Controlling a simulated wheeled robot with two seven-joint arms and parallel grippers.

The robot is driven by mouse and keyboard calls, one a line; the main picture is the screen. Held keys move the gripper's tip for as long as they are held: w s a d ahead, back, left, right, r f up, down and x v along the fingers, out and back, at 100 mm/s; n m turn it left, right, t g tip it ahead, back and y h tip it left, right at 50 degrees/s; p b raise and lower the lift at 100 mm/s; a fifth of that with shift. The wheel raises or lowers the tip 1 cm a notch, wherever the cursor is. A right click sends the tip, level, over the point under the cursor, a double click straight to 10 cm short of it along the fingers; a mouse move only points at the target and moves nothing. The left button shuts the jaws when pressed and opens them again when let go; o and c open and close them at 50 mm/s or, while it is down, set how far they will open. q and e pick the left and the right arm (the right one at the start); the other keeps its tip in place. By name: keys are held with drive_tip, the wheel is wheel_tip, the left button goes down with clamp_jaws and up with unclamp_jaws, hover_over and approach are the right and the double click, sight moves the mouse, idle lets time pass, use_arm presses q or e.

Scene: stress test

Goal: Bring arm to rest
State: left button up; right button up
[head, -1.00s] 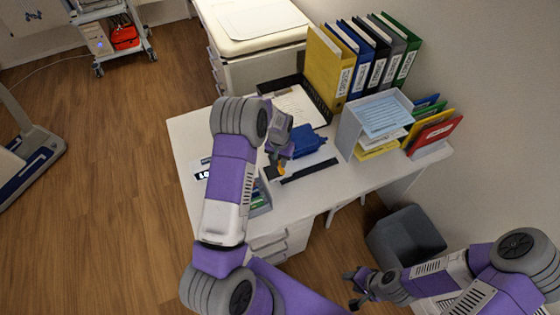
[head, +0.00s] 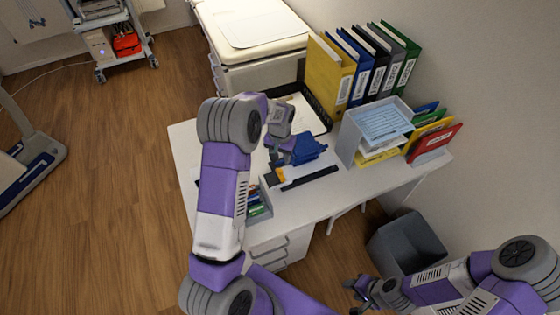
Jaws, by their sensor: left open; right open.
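My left arm reaches over the white desk (head: 330,200) from the lower left. My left gripper (head: 272,164) is open above the desk, close to a blue object (head: 308,149); I cannot tell whether they touch. An orange-yellow item (head: 280,174) and a black bar (head: 310,178) lie just below it in the picture. My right gripper (head: 355,296) is open and empty, low in front of the desk near the grey bin (head: 409,243). My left forearm hides part of the desk's left side.
Several binders (head: 330,75) stand at the back beside a black tray (head: 318,103). A paper tray stand (head: 350,137) and coloured folders (head: 432,141) are at the right. A small box of pens (head: 258,206) sits beside my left arm.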

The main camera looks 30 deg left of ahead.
use_arm(q)
drive_tip(key=shift+r, duration=0.1)
idle(0.4)
drive_tip(key=s+d+f+h, duration=0.1)
drive_tip(key=s+d+f, duration=0.3)
drive_tip(key=s+d+f+h, duration=0.1)
drive_tip(key=s+d+f, duration=0.2)
drive_tip(key=d+f, duration=0.1)
drive_tip(key=s+d+f, duration=0.4)
drive_tip(key=d+f, duration=0.1)
drive_tip(key=d, duration=0.1)
drive_tip(key=shift+s+f+h, duration=0.1)
drive_tip(key=shift+s+h, duration=0.2)
drive_tip(key=shift+h, duration=0.1)
drive_tip(key=s+d+f+h, duration=0.1)
drive_tip(key=s+d, duration=0.3)
drive_tip(key=s, duration=0.2)
drive_tip(key=s+d+f, duration=0.1)
drive_tip(key=s+d, duration=0.3)
drive_tip(key=s, duration=0.3)
drive_tip(key=shift+n+t, duration=0.3)
drive_tip(key=shift+n, duration=0.1)
drive_tip(key=f+b, duration=0.2)
drive_tip(key=w+f+b, duration=0.1)
drive_tip(key=f+b, duration=0.1)
drive_tip(key=shift+w+a+f+b, duration=0.1)
drive_tip(key=shift+w+a+b, duration=0.05)
drive_tip(key=shift+b, duration=0.2)
